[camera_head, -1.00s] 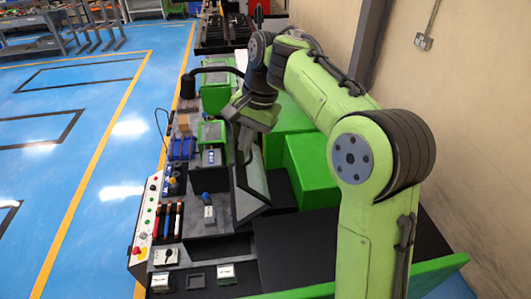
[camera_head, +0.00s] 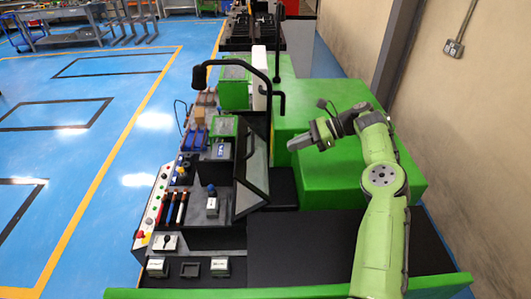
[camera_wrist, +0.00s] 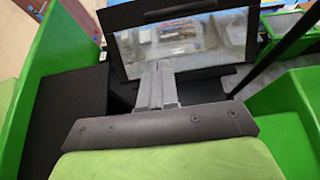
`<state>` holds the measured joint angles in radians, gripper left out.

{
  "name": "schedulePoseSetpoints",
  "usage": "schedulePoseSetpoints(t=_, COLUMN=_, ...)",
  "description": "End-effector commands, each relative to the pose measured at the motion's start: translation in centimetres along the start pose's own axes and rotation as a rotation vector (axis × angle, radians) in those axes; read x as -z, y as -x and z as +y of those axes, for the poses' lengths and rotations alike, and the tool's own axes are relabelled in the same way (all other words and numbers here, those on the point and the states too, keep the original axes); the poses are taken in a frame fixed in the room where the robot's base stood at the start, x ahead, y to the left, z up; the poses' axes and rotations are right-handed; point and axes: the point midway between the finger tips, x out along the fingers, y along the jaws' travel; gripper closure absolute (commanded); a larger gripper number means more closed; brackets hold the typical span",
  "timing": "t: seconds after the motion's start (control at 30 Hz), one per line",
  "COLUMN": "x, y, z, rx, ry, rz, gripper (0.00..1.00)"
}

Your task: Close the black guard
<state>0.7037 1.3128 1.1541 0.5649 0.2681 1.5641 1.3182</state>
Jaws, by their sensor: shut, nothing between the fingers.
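The black guard (camera_head: 252,178) is a black-framed clear panel on the machine, standing steeply tilted behind the dark work surface. In the wrist view the guard (camera_wrist: 122,48) fills the upper middle, with machine parts showing through its pane. My gripper (camera_head: 291,145) is shut and empty. It is to the right of the guard, above the green housing, pointing left toward it. In the wrist view my gripper's fingers (camera_wrist: 160,70) overlap the lower part of the guard; the head view shows a gap between them.
Green housing blocks (camera_head: 340,120) stand behind the guard, under my arm. Button panel (camera_head: 150,205) and several small devices line the left edge. A flat black surface (camera_head: 305,240) in front is bare.

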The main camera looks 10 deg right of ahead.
Motion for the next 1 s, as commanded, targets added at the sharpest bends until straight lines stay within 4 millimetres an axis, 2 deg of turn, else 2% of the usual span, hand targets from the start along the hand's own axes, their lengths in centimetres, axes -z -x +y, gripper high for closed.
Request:
schedulePoseSetpoints(t=0.03, x=0.2, y=-1.2, z=0.1, rx=-0.006, ry=0.002, rz=-0.001, gripper=1.00)
schedulePoseSetpoints(t=0.27, x=-0.1, y=-6.2, z=0.1, rx=-0.006, ry=0.003, rz=0.000, gripper=1.00)
schedulePoseSetpoints(t=0.4, x=-2.0, y=-7.9, z=0.1, rx=-0.003, ry=0.005, rz=0.001, gripper=1.00)
schedulePoseSetpoints(t=0.6, x=-3.0, y=-9.1, z=0.1, rx=-0.001, ry=0.003, rz=0.003, gripper=1.00)
schedulePoseSetpoints(t=1.0, x=-2.8, y=-9.0, z=0.0, rx=-0.002, ry=0.003, rz=0.015, gripper=1.00)
